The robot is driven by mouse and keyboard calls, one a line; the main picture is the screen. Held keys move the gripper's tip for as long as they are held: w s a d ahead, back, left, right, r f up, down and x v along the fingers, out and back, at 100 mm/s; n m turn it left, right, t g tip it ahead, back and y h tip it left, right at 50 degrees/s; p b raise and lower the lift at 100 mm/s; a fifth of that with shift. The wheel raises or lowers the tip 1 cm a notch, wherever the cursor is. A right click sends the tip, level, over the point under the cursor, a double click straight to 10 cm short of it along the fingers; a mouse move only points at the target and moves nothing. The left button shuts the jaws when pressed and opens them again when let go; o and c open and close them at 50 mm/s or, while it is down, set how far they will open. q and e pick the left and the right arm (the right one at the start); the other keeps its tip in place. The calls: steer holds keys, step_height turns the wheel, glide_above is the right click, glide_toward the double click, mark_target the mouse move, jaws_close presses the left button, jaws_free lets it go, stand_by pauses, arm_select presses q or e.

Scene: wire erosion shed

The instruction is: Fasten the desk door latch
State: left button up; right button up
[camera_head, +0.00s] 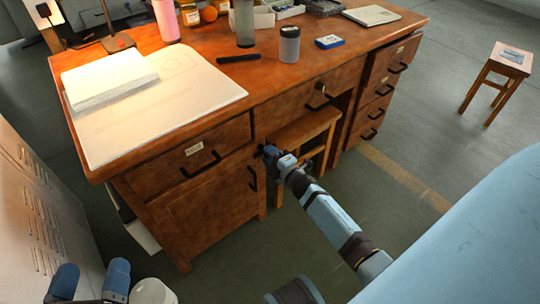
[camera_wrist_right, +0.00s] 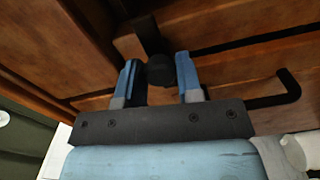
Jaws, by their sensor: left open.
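The wooden desk's door (camera_head: 205,197) is at the lower left of the desk, with a dark bar handle (camera_head: 252,178) near its right edge. It looks closed or nearly so. In the right wrist view, a dark round knob (camera_wrist_right: 160,70) sits on a small wooden latch piece (camera_wrist_right: 130,42). My right gripper (camera_head: 265,151) is at the door's upper right corner. Its blue fingers stand on both sides of the knob; whether they press on it is unclear. It hides the latch in the head view. My left gripper (camera_head: 90,284) is open and empty, low at the left.
A stool (camera_head: 305,131) stands under the desk, right of the door. A drawer (camera_head: 190,150) with a handle is above the door. A grey cabinet (camera_head: 40,215) stands at the left.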

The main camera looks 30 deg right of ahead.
steer(key=o, duration=0.4)
steer(key=shift+c, duration=0.2)
arm_select(q)
steer(key=shift+t, duration=0.9)
steer(key=r+p, duration=0.1)
steer(key=r, duration=0.1)
steer(key=r+p, duration=0.2)
steer(key=shift+s+a+r, duration=0.15)
steer(key=shift+a+r, duration=0.05)
steer(key=shift+r, duration=0.2)
arm_select(e)
steer(key=s+d, duration=0.1)
steer(key=s, duration=1.2)
steer(key=shift+s, duration=0.4)
steer(key=shift+s, duration=0.1)
